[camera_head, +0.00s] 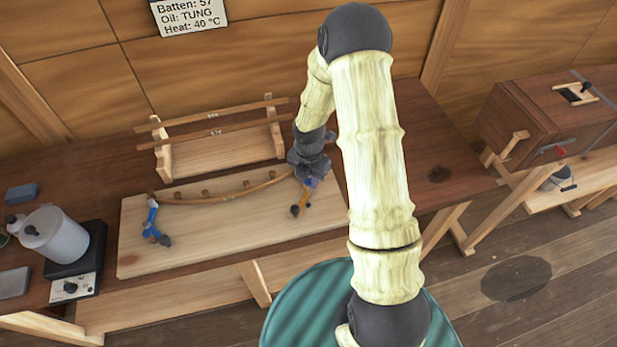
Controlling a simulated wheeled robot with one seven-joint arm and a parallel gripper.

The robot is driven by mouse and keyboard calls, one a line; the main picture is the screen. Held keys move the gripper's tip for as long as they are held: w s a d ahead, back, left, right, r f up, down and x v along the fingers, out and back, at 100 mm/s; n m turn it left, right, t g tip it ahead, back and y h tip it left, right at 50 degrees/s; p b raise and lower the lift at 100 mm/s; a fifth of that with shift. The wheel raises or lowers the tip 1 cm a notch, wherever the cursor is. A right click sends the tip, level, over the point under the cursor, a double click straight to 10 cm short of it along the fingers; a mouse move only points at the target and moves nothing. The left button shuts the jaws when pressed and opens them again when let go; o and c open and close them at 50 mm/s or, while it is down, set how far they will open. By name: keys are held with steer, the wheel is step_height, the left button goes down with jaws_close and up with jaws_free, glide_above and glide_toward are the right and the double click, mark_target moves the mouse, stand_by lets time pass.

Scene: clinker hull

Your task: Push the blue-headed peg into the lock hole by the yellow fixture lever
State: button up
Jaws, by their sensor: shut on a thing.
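My gripper (309,176) is low over the right end of the pale board (190,249), by the yellow fixture. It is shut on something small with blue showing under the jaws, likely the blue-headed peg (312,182). The yellow lever (306,196) stands just below my gripper, with a dark knob (295,210) at its lower left. The lock hole is too small or hidden to see. I cannot tell how far the peg stands from it. A bent wooden strip (225,199) runs along the board to the gripper. A blue lever fixture (151,218) holds its left end.
A slatted rack (215,153) stands behind the board. A brown chest (545,115) stands at right.

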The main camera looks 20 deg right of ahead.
mark_target(309, 193)
steer(key=shift+a+f+b, duration=0.1)
steer(key=shift+f+b, duration=1.9)
steer(key=shift+f, duration=0.65)
steer(key=shift+w+f, duration=0.1)
steer(key=shift+f, duration=0.05)
steer(key=shift+f, duration=0.2)
stand_by(0.3)
steer(key=shift+f, duration=0.25)
steer(key=shift+f+b, duration=0.6)
steer(key=shift+f, duration=0.3)
stand_by(0.5)
